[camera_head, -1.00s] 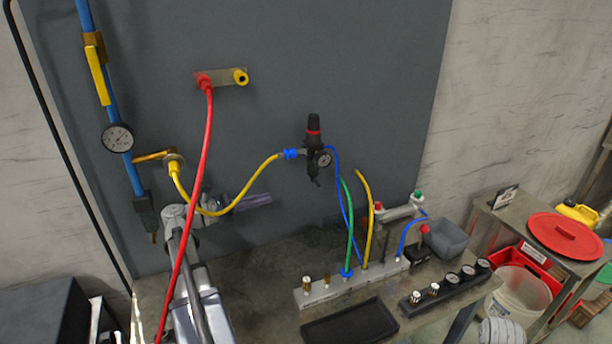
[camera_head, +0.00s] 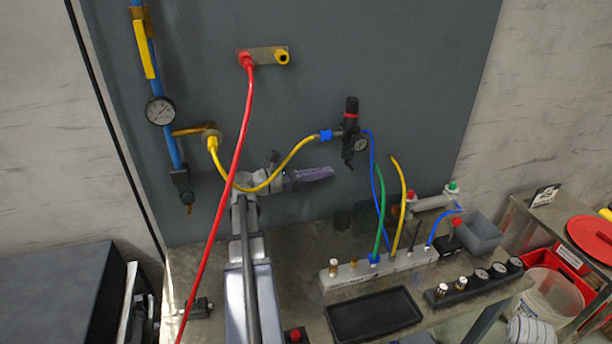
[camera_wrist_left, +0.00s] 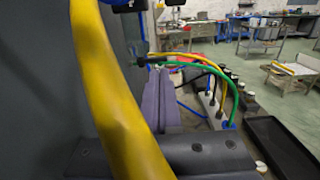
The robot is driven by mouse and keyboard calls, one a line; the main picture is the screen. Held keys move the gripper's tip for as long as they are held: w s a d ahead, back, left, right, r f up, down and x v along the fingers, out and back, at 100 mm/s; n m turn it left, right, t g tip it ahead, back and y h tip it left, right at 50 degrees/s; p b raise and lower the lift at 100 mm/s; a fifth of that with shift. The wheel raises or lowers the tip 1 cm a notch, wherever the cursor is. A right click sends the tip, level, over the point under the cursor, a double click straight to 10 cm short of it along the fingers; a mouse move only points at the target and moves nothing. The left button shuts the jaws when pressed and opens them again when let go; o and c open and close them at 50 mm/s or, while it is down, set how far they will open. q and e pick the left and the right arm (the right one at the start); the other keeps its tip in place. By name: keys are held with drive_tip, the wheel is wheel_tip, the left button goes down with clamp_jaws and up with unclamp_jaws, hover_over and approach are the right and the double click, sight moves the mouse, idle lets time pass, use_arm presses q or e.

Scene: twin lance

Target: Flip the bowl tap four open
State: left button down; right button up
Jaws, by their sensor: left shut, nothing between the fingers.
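The black regulator (camera_head: 351,128) with a red ring and a gauge hangs on the grey panel; its bowl (camera_head: 348,155) points down. I cannot read any label numbering a tap. My left gripper (camera_head: 331,173) has purple fingers pressed together and empty, just left of and slightly below the bowl's lower end. In the left wrist view, the shut fingers (camera_wrist_left: 156,85) point forward, and a small dark piece (camera_wrist_left: 146,61) shows near their tips. I cannot tell whether they touch it. My right gripper is out of view.
A yellow hose (camera_head: 290,163) loops past my left wrist and crosses close in front of the left wrist view (camera_wrist_left: 108,90). A red hose (camera_head: 236,160) hangs across my left arm. Blue, green and yellow hoses rise from a grey manifold (camera_head: 345,275) below right. A black tray (camera_head: 372,315) lies in front.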

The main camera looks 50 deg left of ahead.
sight(350, 168)
use_arm(q)
drive_tip(key=shift+x, duration=2.55)
drive_tip(key=shift+d+y, duration=0.1)
drive_tip(key=shift+y, duration=0.2)
